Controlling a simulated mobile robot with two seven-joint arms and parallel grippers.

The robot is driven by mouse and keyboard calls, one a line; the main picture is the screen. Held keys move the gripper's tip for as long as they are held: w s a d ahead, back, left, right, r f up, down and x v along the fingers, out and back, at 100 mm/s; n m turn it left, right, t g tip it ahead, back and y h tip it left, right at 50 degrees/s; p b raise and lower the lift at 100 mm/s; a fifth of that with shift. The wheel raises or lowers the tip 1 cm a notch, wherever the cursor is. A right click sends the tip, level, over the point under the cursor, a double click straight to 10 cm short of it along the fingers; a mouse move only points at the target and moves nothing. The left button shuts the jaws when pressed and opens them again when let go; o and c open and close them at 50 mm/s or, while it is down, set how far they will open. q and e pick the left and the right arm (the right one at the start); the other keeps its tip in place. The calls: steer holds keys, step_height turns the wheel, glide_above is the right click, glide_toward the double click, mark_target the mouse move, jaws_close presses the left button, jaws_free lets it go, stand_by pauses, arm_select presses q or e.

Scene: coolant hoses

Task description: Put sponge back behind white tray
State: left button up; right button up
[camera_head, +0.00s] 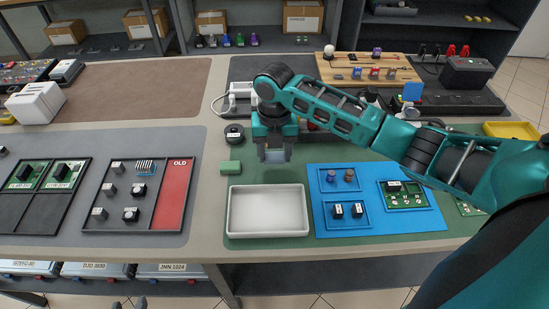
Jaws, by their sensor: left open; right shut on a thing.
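The white tray (267,211) lies empty on the green mat near the table's front edge. A small green block (231,168), which looks like a sponge, lies just behind the tray's left back corner. My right gripper (275,156) reaches in from the right and points down behind the tray. It is shut on a small grey-blue thing, mostly hidden between the fingers; I cannot tell what it is. The gripper is to the right of the green block and apart from it. My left gripper is not in view.
Blue trays (335,239) with small parts and a green board lie right of the white tray. A dark round roll (234,134) lies behind the green block. A grey mat with a parts tray marked OLD (176,188) is at the left. Tools and a wooden rack (370,68) stand at the back.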

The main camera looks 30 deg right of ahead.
mark_target(274, 156)
step_height(274, 156, down, 3)
steer(key=shift+r, duration=0.2)
steer(key=shift+f, duration=0.15)
steer(key=shift+f, duration=0.15)
steer(key=o, duration=0.9)
steer(key=shift+o, duration=0.2)
steer(key=shift+r, duration=0.2)
step_height(274, 156, up, 12)
